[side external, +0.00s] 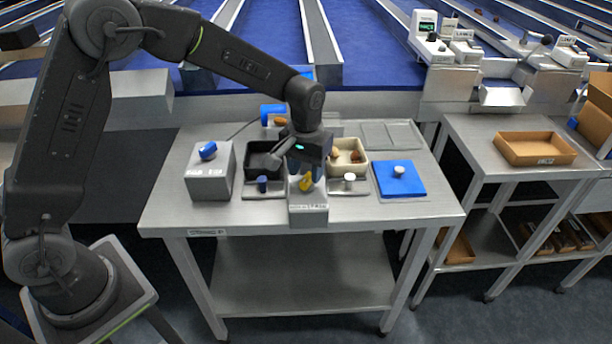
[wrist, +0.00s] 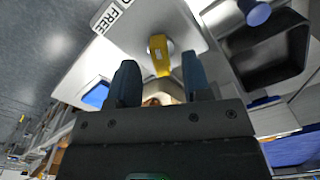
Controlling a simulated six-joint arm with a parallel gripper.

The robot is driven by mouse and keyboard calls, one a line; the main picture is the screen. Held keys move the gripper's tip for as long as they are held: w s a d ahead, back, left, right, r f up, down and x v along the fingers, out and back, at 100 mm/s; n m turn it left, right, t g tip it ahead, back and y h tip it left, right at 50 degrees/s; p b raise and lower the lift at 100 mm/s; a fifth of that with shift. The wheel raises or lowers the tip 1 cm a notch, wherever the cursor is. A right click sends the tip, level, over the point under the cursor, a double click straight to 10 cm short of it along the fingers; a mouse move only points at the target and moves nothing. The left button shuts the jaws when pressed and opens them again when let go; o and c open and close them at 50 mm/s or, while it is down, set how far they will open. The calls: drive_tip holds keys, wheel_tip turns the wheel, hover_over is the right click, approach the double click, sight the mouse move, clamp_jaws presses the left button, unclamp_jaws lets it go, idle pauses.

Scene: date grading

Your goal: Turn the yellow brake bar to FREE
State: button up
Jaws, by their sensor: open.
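The yellow brake bar (side external: 306,183) is on a grey block (side external: 308,212) at the front middle of the steel table. In the wrist view, the bar (wrist: 159,56) is short and upright in the picture, on a light grey plate. A white label reading FREE (wrist: 112,15) is at the plate's edge, up and left of the bar; more lettering beside it is cut off. My gripper (side external: 306,170) is directly above the bar. In the wrist view my gripper's two dark fingers (wrist: 160,78) are apart, with the bar between and just past their tips. I see no contact.
A black tray (side external: 264,160) and a cream tray (side external: 348,158) with dates flank the block. Dark blue (side external: 262,184) and white (side external: 349,179) knobs stand in front of them. A grey box (side external: 210,172) is left; a blue plate (side external: 400,180) with a white knob is right.

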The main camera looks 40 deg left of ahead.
drive_tip(key=shift+f, duration=1.15)
drive_tip(key=shift+c, duration=0.4)
clamp_jaws()
